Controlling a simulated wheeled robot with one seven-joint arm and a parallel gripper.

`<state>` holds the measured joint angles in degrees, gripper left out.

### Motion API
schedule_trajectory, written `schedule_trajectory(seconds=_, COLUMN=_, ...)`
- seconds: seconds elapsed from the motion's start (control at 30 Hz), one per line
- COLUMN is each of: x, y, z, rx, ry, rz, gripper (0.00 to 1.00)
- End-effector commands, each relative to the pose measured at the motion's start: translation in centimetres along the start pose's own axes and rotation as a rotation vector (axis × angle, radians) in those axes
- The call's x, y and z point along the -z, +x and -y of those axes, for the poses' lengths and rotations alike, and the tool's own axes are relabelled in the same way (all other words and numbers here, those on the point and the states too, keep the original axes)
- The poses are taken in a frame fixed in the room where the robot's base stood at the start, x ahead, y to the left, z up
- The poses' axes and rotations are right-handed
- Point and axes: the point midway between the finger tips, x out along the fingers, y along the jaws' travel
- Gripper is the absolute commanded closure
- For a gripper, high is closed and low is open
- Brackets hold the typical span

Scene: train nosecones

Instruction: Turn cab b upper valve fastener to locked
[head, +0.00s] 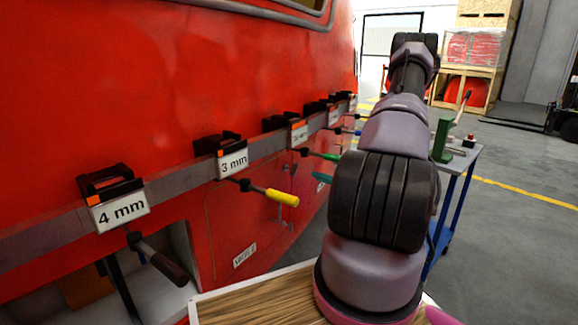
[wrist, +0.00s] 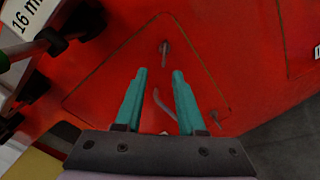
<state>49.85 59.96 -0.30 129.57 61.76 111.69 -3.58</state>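In the wrist view my gripper (wrist: 160,73) has two teal fingers, apart, with nothing between their tips. They point at a red outlined panel (wrist: 110,95) on the train side. One small metal fastener (wrist: 164,48) stands out from the panel just beyond the fingertips, apart from them. A second fastener (wrist: 214,117) is to the right of the right finger. A curved grey handle (wrist: 160,101) shows between the fingers. Whether either fastener is locked cannot be told. In the head view a small teal piece (head: 322,177) left of my arm looks like a fingertip; the rest is hidden.
A rail (head: 180,184) along the red train holds several labelled tools, including a yellow-handled one (head: 281,197) under 3 mm. A 16 mm label (wrist: 22,20) and tool holder sit close at the wrist view's left. A trolley (head: 462,158) stands right of my arm.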

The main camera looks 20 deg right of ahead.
Motion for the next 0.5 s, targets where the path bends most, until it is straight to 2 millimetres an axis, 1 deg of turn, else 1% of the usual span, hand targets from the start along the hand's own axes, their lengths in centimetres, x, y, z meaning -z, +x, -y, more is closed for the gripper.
schedule_trajectory(seconds=0.07, x=0.1, y=-0.2, z=0.4, rx=0.012, ry=0.012, rz=0.012, gripper=0.61)
schedule_trajectory(seconds=0.17, x=0.2, y=0.4, z=0.5, rx=0.013, ry=0.016, rz=0.015, gripper=0.61)
schedule_trajectory(seconds=0.27, x=0.2, y=1.8, z=0.5, rx=0.011, ry=0.015, rz=0.013, gripper=0.61)
schedule_trajectory(seconds=0.5, x=0.1, y=6.5, z=0.5, rx=0.01, ry=0.013, rz=0.012, gripper=0.61)
